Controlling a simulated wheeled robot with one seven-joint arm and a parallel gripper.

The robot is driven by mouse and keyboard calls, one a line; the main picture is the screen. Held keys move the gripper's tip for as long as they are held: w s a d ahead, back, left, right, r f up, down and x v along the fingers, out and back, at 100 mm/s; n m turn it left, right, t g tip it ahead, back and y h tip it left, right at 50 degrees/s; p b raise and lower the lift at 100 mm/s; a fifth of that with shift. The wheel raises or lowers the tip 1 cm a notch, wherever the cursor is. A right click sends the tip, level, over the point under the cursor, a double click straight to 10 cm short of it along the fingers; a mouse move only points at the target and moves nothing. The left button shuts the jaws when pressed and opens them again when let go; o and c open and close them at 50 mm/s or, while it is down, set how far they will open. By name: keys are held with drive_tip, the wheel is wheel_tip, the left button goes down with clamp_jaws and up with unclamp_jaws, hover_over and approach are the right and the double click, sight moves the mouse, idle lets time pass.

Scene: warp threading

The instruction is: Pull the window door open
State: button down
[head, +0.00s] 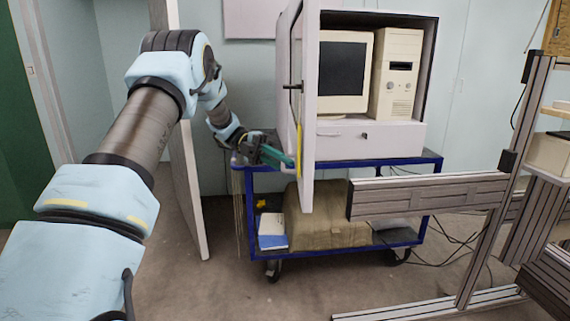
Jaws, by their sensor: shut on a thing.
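The window door (308,110) is a white framed panel on the front left of a white cabinet (385,138). It stands swung out from the cabinet, seen nearly edge-on, leaving the front open. A dark handle (293,87) sticks out from it. My gripper (292,161) reaches in from the left with its teal fingers at the door's lower part, beside a yellow strip (299,150). It is shut on the door there. The exact contact is small and partly hidden.
A monitor (342,72) and a beige computer (397,75) stand in the cabinet, on a blue cart (430,160). A brown box (330,222) sits on its lower shelf. A metal profile frame (425,195) juts in from the right. A white panel (188,190) stands at left.

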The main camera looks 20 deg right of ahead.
drive_tip(key=c, duration=1.2)
unclamp_jaws()
drive_tip(key=shift+w, duration=0.15)
drive_tip(key=shift+p+v, duration=1.4)
drive_tip(key=shift+v, duration=3.9)
